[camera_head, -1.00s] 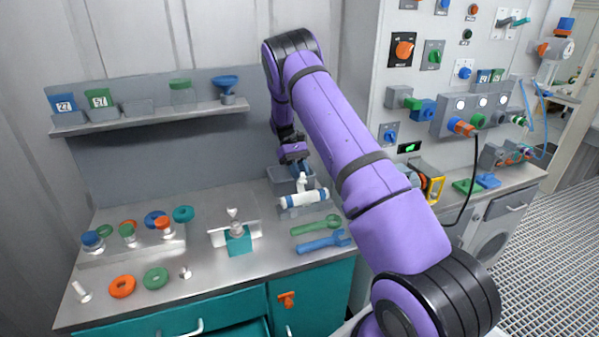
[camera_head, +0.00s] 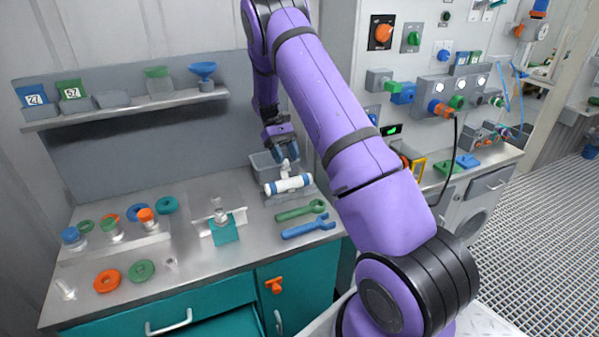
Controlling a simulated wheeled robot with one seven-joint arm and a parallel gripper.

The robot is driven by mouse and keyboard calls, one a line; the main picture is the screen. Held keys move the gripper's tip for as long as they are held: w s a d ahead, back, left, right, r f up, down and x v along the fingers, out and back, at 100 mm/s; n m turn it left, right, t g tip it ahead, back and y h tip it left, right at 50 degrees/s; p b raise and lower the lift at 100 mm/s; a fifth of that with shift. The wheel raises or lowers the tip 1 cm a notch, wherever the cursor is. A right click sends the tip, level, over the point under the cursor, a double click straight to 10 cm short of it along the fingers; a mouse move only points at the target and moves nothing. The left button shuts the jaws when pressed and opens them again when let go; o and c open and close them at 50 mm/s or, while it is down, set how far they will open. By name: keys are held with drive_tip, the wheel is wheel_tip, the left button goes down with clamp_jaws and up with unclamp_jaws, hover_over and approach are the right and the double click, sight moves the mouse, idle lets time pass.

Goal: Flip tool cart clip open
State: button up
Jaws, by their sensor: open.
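The orange clip (camera_head: 274,285) is on the teal front of the tool cart (camera_head: 300,275), near the top of the right-hand door and above a pale handle. It is small in the picture, and I cannot tell its exact position. My gripper (camera_head: 287,152) is open and points down above the back of the worktop, over a white and blue cylinder piece and a grey bin. It is well above and behind the clip, and apart from it. No object shows between the fingers, though they are small and partly dark.
A green wrench (camera_head: 298,212) and a blue wrench (camera_head: 306,228) lie in front. A drawer with a pale handle (camera_head: 170,323) is left of the clip. Space before the clip looks clear.

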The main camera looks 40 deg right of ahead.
drive_tip(key=s+a+r, duration=0.1)
drive_tip(key=s+a, duration=0.3)
drive_tip(key=s, duration=0.7)
drive_tip(key=shift+s, duration=0.15)
drive_tip(key=c, duration=0.6)
drive_tip(key=shift+r+t, duration=0.1)
drive_tip(key=shift+t, duration=0.4)
drive_tip(key=c, duration=0.3)
drive_tip(key=t, duration=0.1)
drive_tip(key=w+t, duration=0.1)
drive_tip(key=t+h, duration=0.1)
drive_tip(key=shift+w+a+r+m, duration=0.15)
drive_tip(key=shift+a+r+m, duration=0.05)
drive_tip(key=shift+r+m, duration=0.1)
clamp_jaws()
drive_tip(key=w+r+m+t+h, duration=0.35)
drive_tip(key=r+t, duration=0.45)
drive_tip(key=t, duration=0.3)
drive_tip(key=shift+n+y, duration=0.25)
drive_tip(key=shift+w+d+r+x, duration=0.1)
drive_tip(key=shift+d+x, duration=0.1)
drive_tip(key=shift+x, duration=2.15)
drive_tip(key=shift+w+d+r+x, duration=0.1)
drive_tip(key=shift+d+x, duration=0.15)
drive_tip(key=shift+x, duration=2.15)
drive_tip(key=shift+w+d+r+x, duration=0.1)
drive_tip(key=shift+d+x, duration=0.1)
drive_tip(key=shift+x, duration=2.15)
